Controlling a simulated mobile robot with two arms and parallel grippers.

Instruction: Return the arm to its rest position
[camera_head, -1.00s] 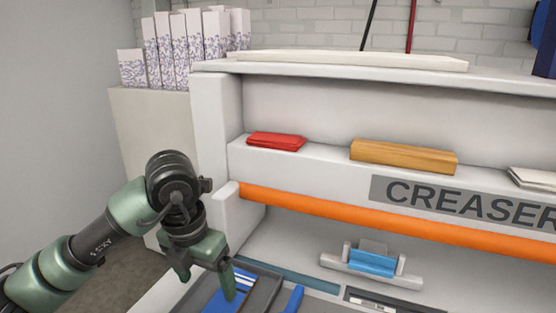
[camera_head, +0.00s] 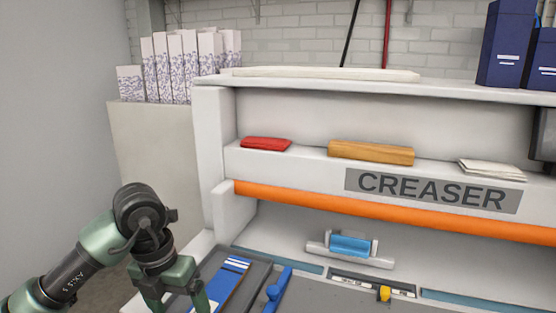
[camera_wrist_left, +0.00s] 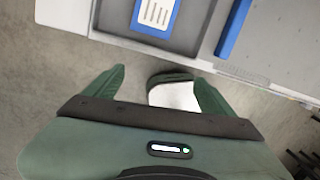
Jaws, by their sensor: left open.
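My left arm comes in from the left in the head view. Its green gripper (camera_head: 172,300) hangs low at the left front corner of the creaser machine, by the grey tray. In the left wrist view the two green fingers of the gripper (camera_wrist_left: 160,88) stand wide apart with nothing between them. Behind them lie the floor and a white and dark rounded part that I cannot identify. My right gripper shows in neither view.
A grey tray (camera_head: 257,276) with a blue printed card (camera_head: 226,283) lies close to my gripper. A blue handle (camera_head: 279,287) is right of it. The creaser's orange bar (camera_head: 390,211) and shelf with red packet (camera_head: 266,144) and wooden block (camera_head: 371,152) stand beyond. Open floor (camera_wrist_left: 50,80) lies below the gripper.

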